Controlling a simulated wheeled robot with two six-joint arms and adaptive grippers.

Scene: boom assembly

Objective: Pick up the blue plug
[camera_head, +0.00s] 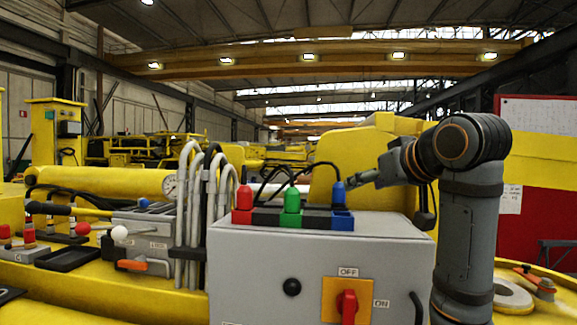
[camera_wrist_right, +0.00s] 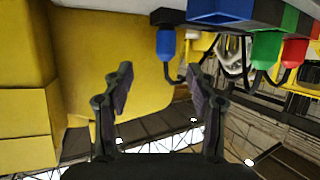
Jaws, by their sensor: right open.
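The blue plug (camera_head: 338,193) stands upright at the right end of a row of plugs on the grey control box, just above a blue socket block (camera_head: 343,220). In the right wrist view, which is upside down, the blue plug (camera_wrist_right: 166,44) shows near the top, with a black cable at its end. My right gripper (camera_head: 362,179) is beside the plug, on its right in the head view. Its two fingers (camera_wrist_right: 160,80) are spread with nothing between them, and the plug is beyond the fingertips. My left gripper is out of view.
A green plug (camera_head: 292,200) and a red plug (camera_head: 245,197) stand left of the blue one, with black cables looping behind. The grey box (camera_head: 260,265) carries a red switch (camera_head: 347,305). Grey pipes (camera_head: 190,215) rise at its left. A yellow housing (camera_head: 350,150) is behind.

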